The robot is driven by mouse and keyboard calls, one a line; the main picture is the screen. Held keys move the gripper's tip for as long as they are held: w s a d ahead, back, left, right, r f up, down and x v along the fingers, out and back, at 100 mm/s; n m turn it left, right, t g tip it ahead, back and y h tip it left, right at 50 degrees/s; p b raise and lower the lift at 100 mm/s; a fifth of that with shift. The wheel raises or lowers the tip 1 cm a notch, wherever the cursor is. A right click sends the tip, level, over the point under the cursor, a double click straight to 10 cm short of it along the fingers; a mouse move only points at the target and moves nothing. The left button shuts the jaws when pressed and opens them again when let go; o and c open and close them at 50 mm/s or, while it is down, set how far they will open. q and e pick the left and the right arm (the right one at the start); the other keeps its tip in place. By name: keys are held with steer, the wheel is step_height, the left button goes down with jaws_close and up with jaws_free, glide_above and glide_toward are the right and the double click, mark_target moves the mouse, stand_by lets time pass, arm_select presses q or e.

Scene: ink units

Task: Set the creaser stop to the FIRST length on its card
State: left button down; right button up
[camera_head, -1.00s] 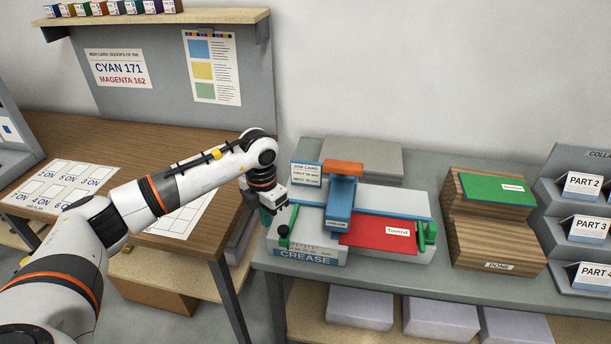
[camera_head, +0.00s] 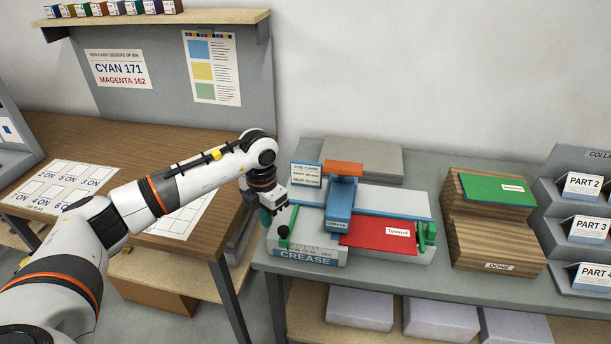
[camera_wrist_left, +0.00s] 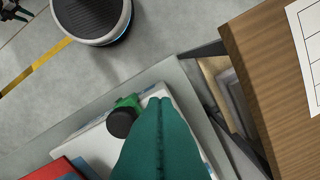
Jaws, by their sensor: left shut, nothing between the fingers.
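The creaser (camera_head: 320,257) stands on the grey table, with a blue press arm (camera_head: 340,200) and an orange handle (camera_head: 343,168). A red sheet (camera_head: 378,237) lies on its bed. The green stop with a black knob (camera_head: 283,233) is at its left end; it also shows in the wrist view (camera_wrist_left: 122,120). The job card (camera_head: 307,174) stands behind; its lines are too small to read. My left gripper (camera_head: 266,218) is shut and empty, just left of the knob. In the wrist view its teal fingers (camera_wrist_left: 160,140) are together beside the knob, apparently apart from it.
A green clamp (camera_head: 428,236) is at the creaser's right end. The wooden DONE stand (camera_head: 495,235) with a green sheet (camera_head: 497,190) and the grey collating rack (camera_head: 560,215) are further right. The brown table (camera_head: 120,140) is left, across a gap.

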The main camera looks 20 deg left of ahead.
arm_select(q)
steer(key=shift+f, duration=0.15)
stand_by(0.4)
steer(key=shift+f+b, duration=1.45)
steer(key=shift+f, duration=0.15)
steer(key=shift+d, duration=0.1)
steer(key=shift+w+d, duration=0.2)
steer(key=shift+d, duration=0.8)
steer(key=shift+w+d, duration=0.25)
steer(key=shift+d, duration=0.65)
steer(key=shift+w+d, duration=0.2)
steer(key=shift+d, duration=0.85)
